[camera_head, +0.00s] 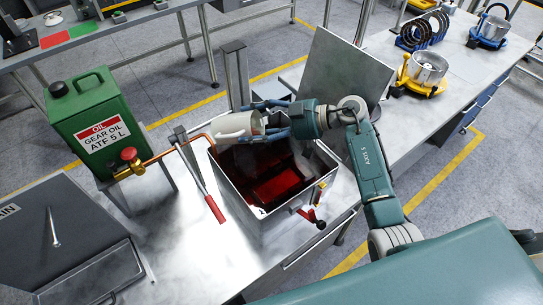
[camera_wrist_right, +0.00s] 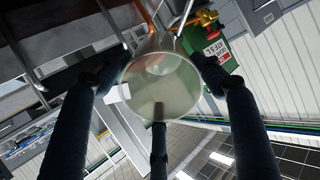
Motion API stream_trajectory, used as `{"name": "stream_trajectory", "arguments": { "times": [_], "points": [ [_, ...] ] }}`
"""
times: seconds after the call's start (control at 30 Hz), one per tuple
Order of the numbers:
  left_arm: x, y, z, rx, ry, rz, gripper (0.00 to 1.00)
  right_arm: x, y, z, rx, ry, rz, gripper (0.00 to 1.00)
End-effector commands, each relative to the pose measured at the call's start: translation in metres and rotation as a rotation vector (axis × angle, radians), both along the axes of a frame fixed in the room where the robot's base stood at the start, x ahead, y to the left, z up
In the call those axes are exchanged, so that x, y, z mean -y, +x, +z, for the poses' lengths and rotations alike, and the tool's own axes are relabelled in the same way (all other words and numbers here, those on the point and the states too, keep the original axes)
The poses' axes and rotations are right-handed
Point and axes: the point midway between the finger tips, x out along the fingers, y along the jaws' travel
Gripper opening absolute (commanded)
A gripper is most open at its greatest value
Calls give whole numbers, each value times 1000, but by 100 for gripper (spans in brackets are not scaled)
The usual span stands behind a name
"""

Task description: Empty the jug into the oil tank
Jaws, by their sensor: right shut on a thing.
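The jug (camera_head: 237,127) is a pale, translucent vessel held over the oil tank, tilted on its side. My right gripper (camera_head: 268,124) is shut around it. In the right wrist view the jug (camera_wrist_right: 160,92) sits between the dark fingers, its round end facing the camera. The oil tank (camera_head: 248,212) is an open metal box with dark red liquid and a reddish block shape inside. Whether liquid is leaving the jug cannot be seen. My left gripper does not show in either view.
A green gear oil can (camera_head: 97,125) with a tap and copper pipe stands left of the tank. Clutch parts (camera_head: 423,72) sit on the right bench.

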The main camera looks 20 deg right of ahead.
Motion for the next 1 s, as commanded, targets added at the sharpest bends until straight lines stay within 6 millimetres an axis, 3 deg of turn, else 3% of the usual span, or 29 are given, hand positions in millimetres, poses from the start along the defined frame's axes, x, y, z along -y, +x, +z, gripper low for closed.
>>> {"name": "stream_trajectory", "arguments": {
  "times": [0.33,0.63,1.0],
  "points": [
    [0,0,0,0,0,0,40,2,-1,-4,31,56,-2,15],
    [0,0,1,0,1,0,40,8,-4,12,62,109,-2,15],
    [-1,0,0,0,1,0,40,7,-4,17,73,129,-1,15]
  ]
}}
